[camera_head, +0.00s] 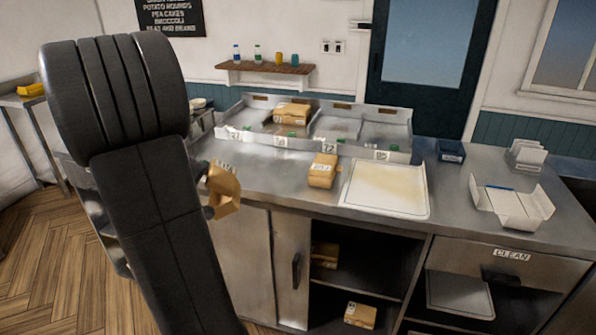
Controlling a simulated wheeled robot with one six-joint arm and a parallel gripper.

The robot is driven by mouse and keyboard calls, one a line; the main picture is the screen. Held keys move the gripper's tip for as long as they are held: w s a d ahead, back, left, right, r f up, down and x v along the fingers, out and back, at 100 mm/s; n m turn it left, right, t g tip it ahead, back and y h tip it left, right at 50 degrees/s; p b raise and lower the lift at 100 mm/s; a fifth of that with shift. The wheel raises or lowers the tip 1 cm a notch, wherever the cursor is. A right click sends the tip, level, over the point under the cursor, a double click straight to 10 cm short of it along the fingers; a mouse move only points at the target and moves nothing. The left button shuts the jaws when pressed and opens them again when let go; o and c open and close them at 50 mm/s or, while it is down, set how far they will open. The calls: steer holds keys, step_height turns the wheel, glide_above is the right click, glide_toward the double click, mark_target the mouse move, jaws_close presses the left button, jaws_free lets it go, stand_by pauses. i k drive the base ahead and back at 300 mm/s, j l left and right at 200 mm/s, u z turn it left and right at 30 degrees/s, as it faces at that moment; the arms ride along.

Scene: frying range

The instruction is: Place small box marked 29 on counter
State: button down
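A small brown cardboard box (224,192) shows just right of my arm, at the counter's left front edge. Its marking is too small to read. My gripper (210,190) is mostly hidden behind my arm, with dark finger parts against this box; it appears shut on it, and the box looks tilted. The metal counter (275,185) runs across the middle. Another brown box (323,171) with a white label stands on the counter, in front of the divided tray. I cannot read 29 on any box.
A divided metal tray (362,149) with number tags and brown boxes (291,112) stands at the back. A pale board (386,188), an open white carton (512,206) and a dark blue container (451,151) occupy the right. Boxes (360,314) lie in the open cabinet below. Bare counter shows between box and board.

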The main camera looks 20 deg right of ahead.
mark_target(259, 168)
steer(key=i+l, duration=0.7)
steer(key=l+u, duration=0.3)
steer(key=l, duration=0.4)
steer(key=i, duration=0.05)
